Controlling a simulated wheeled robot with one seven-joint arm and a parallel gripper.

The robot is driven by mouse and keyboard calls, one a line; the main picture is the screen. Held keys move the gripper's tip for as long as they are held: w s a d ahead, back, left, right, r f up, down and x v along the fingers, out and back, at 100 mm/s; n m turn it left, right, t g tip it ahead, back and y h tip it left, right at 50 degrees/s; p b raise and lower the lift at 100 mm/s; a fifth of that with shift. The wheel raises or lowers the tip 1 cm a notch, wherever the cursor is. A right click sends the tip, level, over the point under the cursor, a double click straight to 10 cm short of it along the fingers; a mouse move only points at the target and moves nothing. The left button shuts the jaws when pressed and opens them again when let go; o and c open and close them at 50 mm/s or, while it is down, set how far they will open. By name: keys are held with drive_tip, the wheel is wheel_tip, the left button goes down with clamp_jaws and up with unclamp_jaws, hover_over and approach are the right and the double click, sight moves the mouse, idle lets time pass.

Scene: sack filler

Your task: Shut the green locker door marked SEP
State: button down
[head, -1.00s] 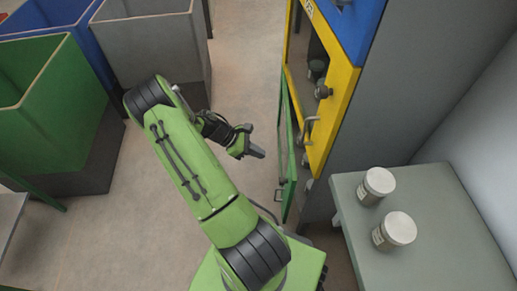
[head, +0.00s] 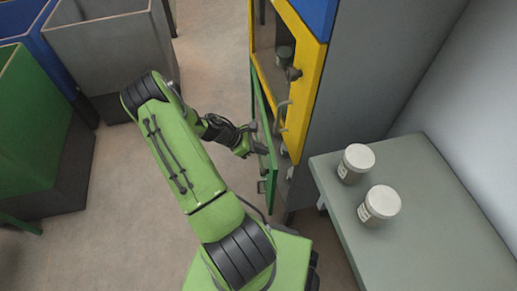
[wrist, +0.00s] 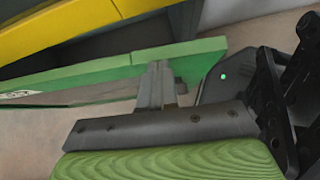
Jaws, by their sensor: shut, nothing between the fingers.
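The green locker door (head: 264,135) is ajar, swung out from the lower part of the locker; its green edge also shows in the wrist view (wrist: 105,70). Part of a marking shows on its face in the wrist view, too oblique to read. My gripper (head: 258,145) is shut and empty, its tip at the outer side of the green door. In the wrist view the fingers (wrist: 157,85) reach the door's green edge; whether they press on it I cannot tell. A small handle (head: 262,186) sits low on the door.
A yellow door or frame (head: 306,98) stands open above, with a grey handle and a jar inside. A grey table (head: 420,215) with two lidded jars (head: 379,205) is at the right. Green, blue and grey bins (head: 112,50) stand at the left, with clear floor between.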

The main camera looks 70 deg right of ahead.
sight(271, 148)
drive_tip(key=s, duration=0.1)
drive_tip(key=s+d, duration=0.1)
drive_tip(key=s, duration=0.1)
drive_tip(key=shift+s+d+p, duration=0.15)
drive_tip(key=shift+p, duration=0.15)
drive_tip(key=a+f+p+v, duration=0.1)
drive_tip(key=v, duration=0.5)
drive_tip(key=w+a+f+p+v, duration=0.1)
drive_tip(key=p+v, duration=0.1)
drive_tip(key=v, duration=0.5)
drive_tip(key=shift+w, duration=0.1)
